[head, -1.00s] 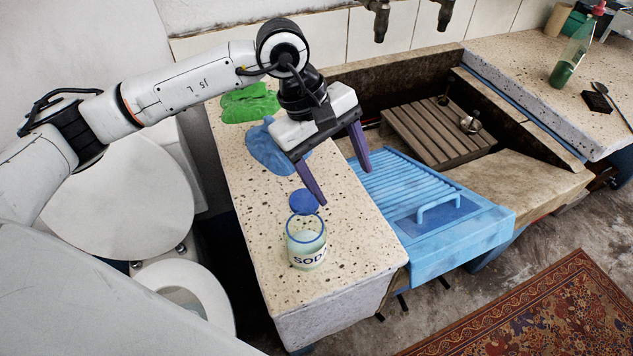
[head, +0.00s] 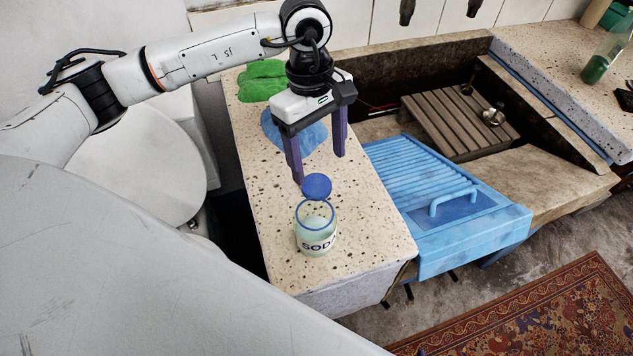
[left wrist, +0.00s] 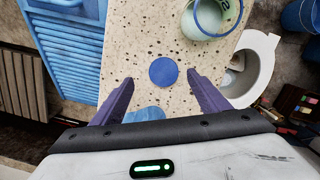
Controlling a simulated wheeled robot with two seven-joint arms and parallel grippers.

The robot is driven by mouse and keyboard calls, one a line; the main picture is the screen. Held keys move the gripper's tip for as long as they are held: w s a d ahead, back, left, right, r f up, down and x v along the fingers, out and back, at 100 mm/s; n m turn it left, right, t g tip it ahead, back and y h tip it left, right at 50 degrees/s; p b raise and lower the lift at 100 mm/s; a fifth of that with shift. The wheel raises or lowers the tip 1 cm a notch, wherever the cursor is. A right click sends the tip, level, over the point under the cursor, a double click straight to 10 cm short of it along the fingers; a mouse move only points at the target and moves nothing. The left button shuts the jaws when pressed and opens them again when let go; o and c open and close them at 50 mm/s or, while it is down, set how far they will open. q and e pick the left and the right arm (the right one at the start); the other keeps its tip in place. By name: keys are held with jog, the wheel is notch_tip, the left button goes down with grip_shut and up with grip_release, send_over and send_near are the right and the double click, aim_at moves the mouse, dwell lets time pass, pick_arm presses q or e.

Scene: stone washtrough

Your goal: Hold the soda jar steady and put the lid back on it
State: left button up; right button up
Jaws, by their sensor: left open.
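The soda jar (head: 316,236) is clear glass with a blue rim, a "SOD..." label and pale contents. It stands upright and uncovered near the front end of the speckled counter; its open mouth also shows in the left wrist view (left wrist: 213,32). The round blue lid (head: 317,185) lies just behind the jar, and in the left wrist view the lid (left wrist: 163,71) sits ahead of and between the fingertips. My left gripper (head: 319,169) is open and empty, with its purple fingers pointing down close behind the lid. My right gripper is not in view.
A blue cloth (head: 300,137) and a green cloth (head: 262,80) lie behind on the speckled counter (head: 270,215). A green bottle (head: 597,66) is at the far right.

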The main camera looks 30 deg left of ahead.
aim_at(317, 184)
pick_arm(q)
jog(key=shift+f, duration=0.35)
jog(key=f, duration=0.3)
jog(key=f+p, duration=0.1)
jog(key=f, duration=0.1)
jog(key=shift+s+a+f, duration=0.15)
jog(key=shift+s+a, duration=0.05)
jog(key=shift+s, duration=0.05)
jog(key=c, duration=1.1)
